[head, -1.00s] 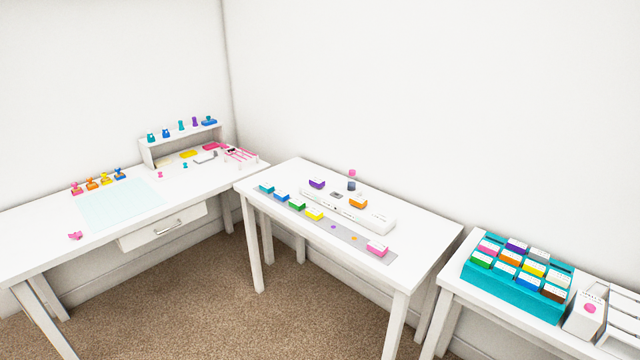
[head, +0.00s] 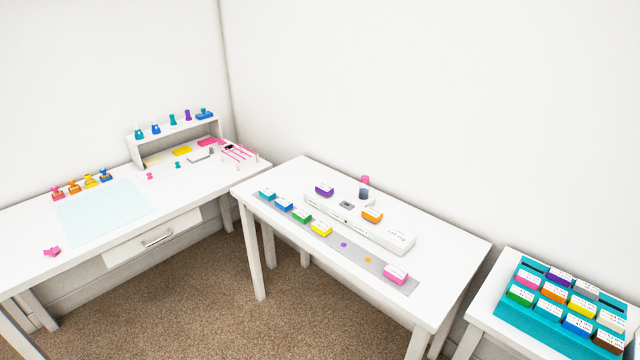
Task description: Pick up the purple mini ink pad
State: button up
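A purple mini ink pad (head: 324,190) with a white label sits near the back left of the middle table (head: 449,262). It is behind the left end of a long white box (head: 345,217). Another purple pad (head: 559,276) sits in the teal tray (head: 540,333) on the right table, in its back row. My gripper is not in the head view.
Teal, blue, green, yellow and pink pads line a grey strip (head: 376,264) along the middle table's front. An orange pad (head: 372,215) and a dark jar (head: 363,194) stand behind the white box. The left desk (head: 60,278) holds stamps and a small shelf. Carpet (head: 300,315) is open in front.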

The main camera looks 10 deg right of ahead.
aim_at(325, 190)
jog(key=u, duration=0.35)
jog(key=i, duration=0.6)
jog(key=u, duration=0.8)
jog(key=i, duration=0.4)
jog(key=u, duration=0.2)
